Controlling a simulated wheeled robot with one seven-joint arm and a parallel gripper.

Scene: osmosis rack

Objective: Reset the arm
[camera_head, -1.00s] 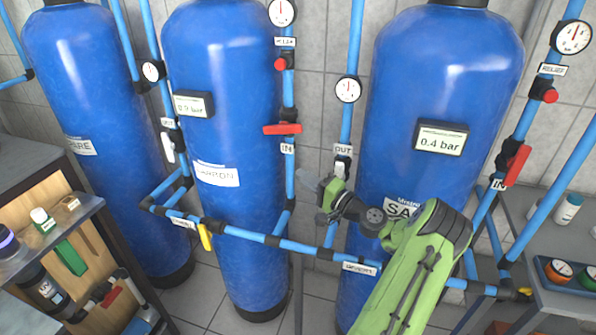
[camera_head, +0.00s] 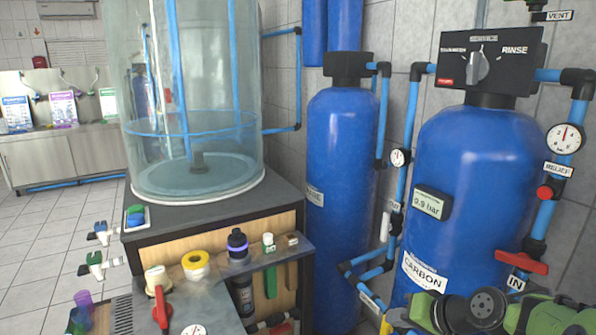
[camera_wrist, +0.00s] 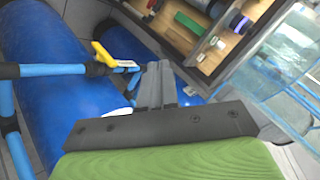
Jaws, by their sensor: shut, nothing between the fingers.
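My green arm (camera_head: 480,310) shows at the bottom right of the head view, in front of the carbon tank, and is cut off by the frame edge. In the wrist view my gripper (camera_wrist: 157,84) has its two grey fingers together with nothing between them. A yellow valve handle (camera_wrist: 103,53) on a blue pipe (camera_wrist: 50,70) lies just left of the fingertips in that view. I cannot tell how far the fingers are from it.
The blue carbon tank (camera_head: 470,190) stands at the right, with another blue tank (camera_head: 342,150) left of it. A clear cylinder (camera_head: 195,100) stands on a dark cabinet. A shelf (camera_head: 260,262) holds small bottles. Open floor (camera_head: 40,240) lies at the left.

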